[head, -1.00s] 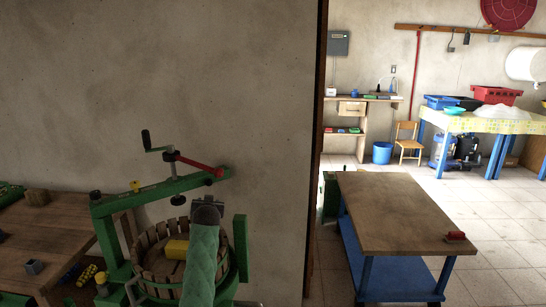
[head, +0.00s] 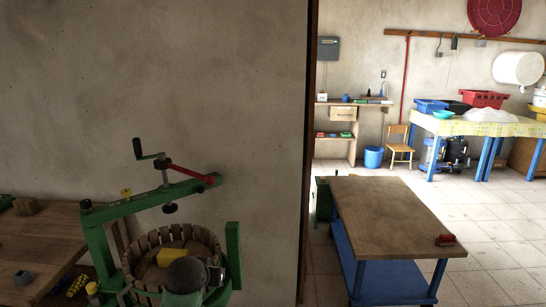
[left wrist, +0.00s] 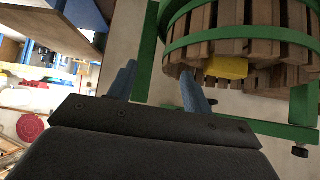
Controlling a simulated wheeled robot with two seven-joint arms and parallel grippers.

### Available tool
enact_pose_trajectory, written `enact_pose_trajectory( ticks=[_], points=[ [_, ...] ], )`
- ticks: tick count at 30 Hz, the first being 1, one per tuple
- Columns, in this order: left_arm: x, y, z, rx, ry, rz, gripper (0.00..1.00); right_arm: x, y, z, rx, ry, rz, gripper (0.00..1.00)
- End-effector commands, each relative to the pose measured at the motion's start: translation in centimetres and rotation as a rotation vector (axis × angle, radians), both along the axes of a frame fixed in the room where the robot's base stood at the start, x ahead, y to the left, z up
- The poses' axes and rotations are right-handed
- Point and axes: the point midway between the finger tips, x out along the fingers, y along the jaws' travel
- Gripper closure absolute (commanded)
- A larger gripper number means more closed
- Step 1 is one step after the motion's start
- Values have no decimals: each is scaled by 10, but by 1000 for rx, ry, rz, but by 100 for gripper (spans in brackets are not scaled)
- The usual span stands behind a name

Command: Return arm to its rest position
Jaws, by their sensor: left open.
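My left arm shows at the bottom of the head view, a green sleeve with a dark wrist (head: 215,274) in front of the press basket. My left gripper (left wrist: 158,85) is open and empty in the left wrist view, its two blue fingers apart. The basket's wooden slats (left wrist: 255,18) are beyond and beside the right-hand finger; I cannot tell the exact gap. A yellow block (head: 171,257) lies inside the slatted basket (head: 205,237); it also shows in the left wrist view (left wrist: 227,67). My right gripper is not in view.
The green press frame (head: 98,235) with a crank stands around the basket. A wooden bench (head: 45,235) with small items is at left. A low wooden table (head: 388,215) with blue legs, bearing a red object (head: 445,240), stands at right.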

Motion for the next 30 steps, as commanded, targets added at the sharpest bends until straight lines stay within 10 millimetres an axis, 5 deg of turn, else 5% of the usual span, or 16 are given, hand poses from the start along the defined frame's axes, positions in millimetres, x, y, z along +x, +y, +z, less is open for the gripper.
enact_pose_trajectory(
  ticks=[6,30],
  points=[
    [-82,-16,-44,-12,103,-61,50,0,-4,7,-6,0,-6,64],
    [-345,-40,-194,-32,512,-154,50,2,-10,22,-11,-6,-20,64]
  ],
)
